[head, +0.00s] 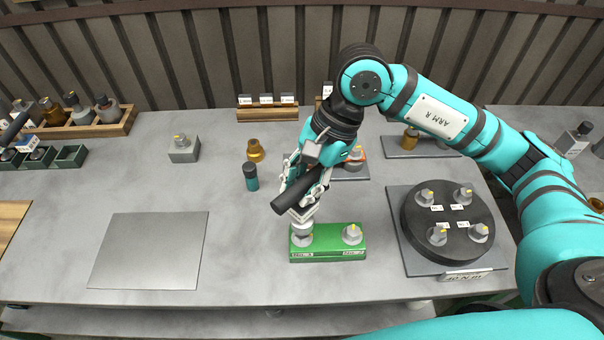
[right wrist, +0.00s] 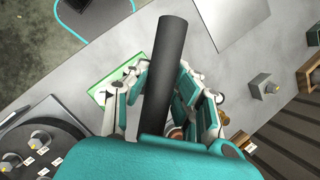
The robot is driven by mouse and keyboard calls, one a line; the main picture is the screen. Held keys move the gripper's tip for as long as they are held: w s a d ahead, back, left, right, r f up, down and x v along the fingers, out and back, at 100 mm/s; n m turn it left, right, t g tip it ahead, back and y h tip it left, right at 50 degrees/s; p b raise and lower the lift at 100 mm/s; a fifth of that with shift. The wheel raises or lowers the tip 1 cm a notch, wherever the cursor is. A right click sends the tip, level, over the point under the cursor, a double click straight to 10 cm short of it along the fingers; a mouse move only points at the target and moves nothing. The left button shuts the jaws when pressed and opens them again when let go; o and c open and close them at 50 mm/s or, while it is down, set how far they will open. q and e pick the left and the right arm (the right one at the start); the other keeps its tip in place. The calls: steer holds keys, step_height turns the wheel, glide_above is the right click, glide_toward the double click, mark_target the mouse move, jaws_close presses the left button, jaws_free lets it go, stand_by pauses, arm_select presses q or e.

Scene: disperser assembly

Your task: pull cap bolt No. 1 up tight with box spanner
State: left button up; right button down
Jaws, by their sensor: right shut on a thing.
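The box spanner shows as a thick dark handle (head: 291,200), lying slanted between the fingers of my right gripper (head: 302,190). The handle also shows in the right wrist view (right wrist: 168,70), with fingers on both sides, and the gripper is shut on it. Below the fingers a pale socket-like part stands over the left bolt (head: 302,239) of a green block (head: 328,252). I cannot tell how far it sits over that bolt. The right bolt (head: 352,235) of the block stands free. The labels are too small to read, so I cannot tell which is No. 1. My left gripper is out of view.
A black round cover (head: 448,215) with several bolts and tags stands on a grey plate at right. A teal-and-black bottle (head: 251,177) and an amber piece (head: 255,150) stand left of my gripper. A bare metal sheet (head: 148,250) lies front left. Wooden racks (head: 267,112) line the back.

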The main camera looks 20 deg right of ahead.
steer(key=n+g+p, duration=0.1)
steer(key=n, duration=0.1)
steer(key=shift+r+n+p, duration=0.15)
steer(key=shift+n+p, duration=0.15)
steer(key=n+g+h+p, duration=0.1)
steer(key=n+p, duration=0.1)
steer(key=n, duration=0.1)
steer(key=shift+n, duration=0.3)
step_height(320, 180, down, 2)
steer(key=n+h+b, duration=0.1)
steer(key=n+b, duration=0.2)
steer(key=b, duration=0.1)
steer(key=n+g+h+b, duration=0.1)
steer(key=n+b, duration=0.2)
steer(key=b, duration=0.1)
steer(key=shift+g, duration=0.3)
steer(key=shift+r+n+h+b, duration=0.1)
steer(key=shift+n+h+b, duration=0.2)
steer(key=shift+n+b, duration=0.25)
steer(key=shift+w+r+n+h, duration=0.1)
steer(key=shift+r+n+h, duration=0.15)
steer(key=shift+n, duration=0.5)
steer(key=n+h, duration=0.1)
steer(key=n, duration=0.3)
steer(key=shift+f+h, duration=0.2)
steer(key=shift+h, duration=0.15)
steer(key=shift+n, duration=0.3)
steer(key=shift+d, duration=0.1)
steer(key=shift+f, duration=0.15)
